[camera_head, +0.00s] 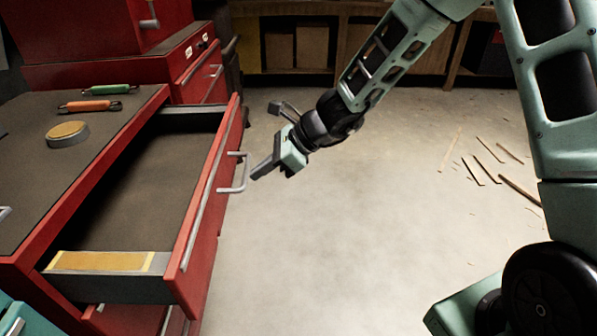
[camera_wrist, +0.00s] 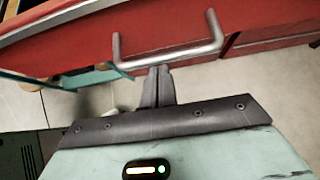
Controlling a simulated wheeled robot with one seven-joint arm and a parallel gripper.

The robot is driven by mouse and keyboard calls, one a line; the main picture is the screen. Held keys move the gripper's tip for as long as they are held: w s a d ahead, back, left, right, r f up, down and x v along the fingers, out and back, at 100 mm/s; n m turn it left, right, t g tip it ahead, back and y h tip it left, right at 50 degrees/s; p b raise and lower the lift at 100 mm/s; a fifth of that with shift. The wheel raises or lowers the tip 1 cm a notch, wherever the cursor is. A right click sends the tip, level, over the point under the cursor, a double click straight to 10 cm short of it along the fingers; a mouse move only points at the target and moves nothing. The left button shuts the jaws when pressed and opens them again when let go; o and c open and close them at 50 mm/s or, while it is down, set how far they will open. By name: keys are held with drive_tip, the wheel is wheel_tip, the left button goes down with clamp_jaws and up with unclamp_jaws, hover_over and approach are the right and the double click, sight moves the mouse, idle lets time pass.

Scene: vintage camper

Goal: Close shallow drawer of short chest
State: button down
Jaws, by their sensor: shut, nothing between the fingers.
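The short red chest (camera_head: 20,270) stands at the left with its shallow top drawer (camera_head: 205,195) pulled far out. The drawer is dark inside and looks empty, with a yellow label strip on its near side wall. A grey bar handle (camera_head: 238,173) sticks out from the drawer front. My gripper (camera_head: 258,172) is shut and empty, just right of the handle in the head view. In the wrist view my shut fingertips (camera_wrist: 160,72) are close below the handle (camera_wrist: 170,58) on the red front. I cannot tell whether they touch it.
On the chest top lie a round tin (camera_head: 67,134), an orange-handled tool (camera_head: 90,105) and a green-handled tool (camera_head: 110,89). A taller red cabinet (camera_head: 85,45) stands behind. Wood strips (camera_head: 485,165) lie on the floor at right. The middle floor is clear.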

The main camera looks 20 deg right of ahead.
drive_tip(key=p, duration=0.3)
hover_over(181, 191)
drive_tip(key=shift+r, duration=0.15)
